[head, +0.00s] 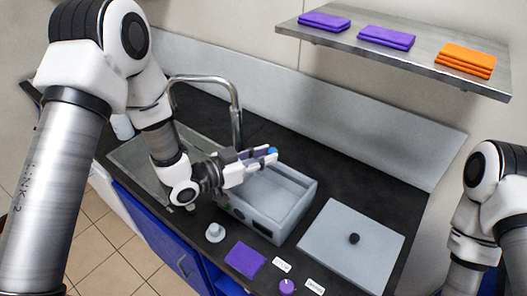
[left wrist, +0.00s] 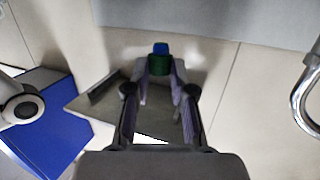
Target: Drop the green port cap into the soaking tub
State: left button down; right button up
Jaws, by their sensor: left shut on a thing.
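The green port cap (left wrist: 159,66) is between the fingertips of my left gripper (left wrist: 160,80) in the left wrist view, with a blue part on its far end. In the head view the blue part (head: 272,150) shows at the fingertips of my left gripper (head: 262,157); the green is hard to make out there. The soaking tub appears to be the grey open box (head: 297,217) on the counter. In the picture the gripper overlaps the tub's back left rim, above it; its height over the tub is unclear. My right gripper is out of view.
A grey lid (head: 335,256) with a black knob lies right of the tub. In front are a white capped piece (head: 215,232), a purple cloth (head: 245,259), a purple knob (head: 287,286) and label cards. A tap (head: 236,110) stands behind. A shelf (head: 400,57) holds folded cloths.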

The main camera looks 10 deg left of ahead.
pick_arm(q)
jog(key=shift+m+g, duration=0.3)
jog(key=shift+g, duration=0.1)
jog(key=f+b, duration=0.2)
jog(key=f, duration=0.1)
jog(key=f+b, duration=0.2)
jog(key=shift+d+f, duration=0.25)
jog(key=c, duration=0.9)
grip_release()
jog(key=shift+s, duration=0.1)
jog(key=v, duration=1.2)
jog(key=shift+f, duration=0.2)
